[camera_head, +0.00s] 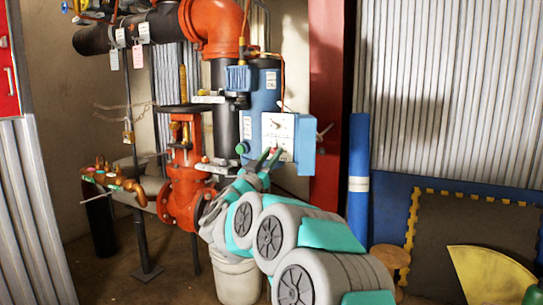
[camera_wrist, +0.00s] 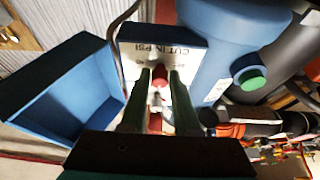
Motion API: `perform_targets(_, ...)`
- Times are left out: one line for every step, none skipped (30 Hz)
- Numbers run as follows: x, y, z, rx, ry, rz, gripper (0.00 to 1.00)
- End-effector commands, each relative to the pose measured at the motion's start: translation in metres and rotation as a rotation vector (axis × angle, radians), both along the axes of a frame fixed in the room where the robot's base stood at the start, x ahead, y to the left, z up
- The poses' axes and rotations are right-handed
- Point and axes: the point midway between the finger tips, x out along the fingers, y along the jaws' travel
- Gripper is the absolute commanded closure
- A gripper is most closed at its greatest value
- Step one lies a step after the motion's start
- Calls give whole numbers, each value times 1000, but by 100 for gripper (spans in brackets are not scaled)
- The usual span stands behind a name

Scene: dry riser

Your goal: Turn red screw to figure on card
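My gripper (camera_head: 270,156) partly covers the card's lower edge in the head view.
The blue box's open cover (camera_wrist: 62,92) stands left of my fingers in the wrist view. A blue cylinder (camera_wrist: 222,30) with a green button (camera_wrist: 252,79) is close on the right. A red valve (camera_head: 186,190) and pipes stand left of my arm in the head view.

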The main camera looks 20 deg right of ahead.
Motion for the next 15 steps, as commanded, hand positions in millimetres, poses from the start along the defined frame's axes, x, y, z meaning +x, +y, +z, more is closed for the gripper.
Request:
perform_targets(0,0,0,0,0,0,77)
perform_targets(0,0,0,0,0,0,81)
perform_targets(0,0,0,0,0,0,85)
perform_targets(0,0,0,0,0,0,88)
perform_targets(0,0,0,0,0,0,92)
perform_targets(0,0,0,0,0,0,96)
perform_targets(0,0,0,0,0,0,100)
perform_targets(0,0,0,0,0,0,100)
perform_targets(0,0,0,0,0,0,100)
perform_targets(0,0,0,0,0,0,100)
perform_targets(0,0,0,0,0,0,100)
perform_targets(0,0,0,0,0,0,100)
perform_targets(0,0,0,0,0,0,100)
perform_targets(0,0,0,0,0,0,100)
perform_targets(0,0,0,0,0,0,100)
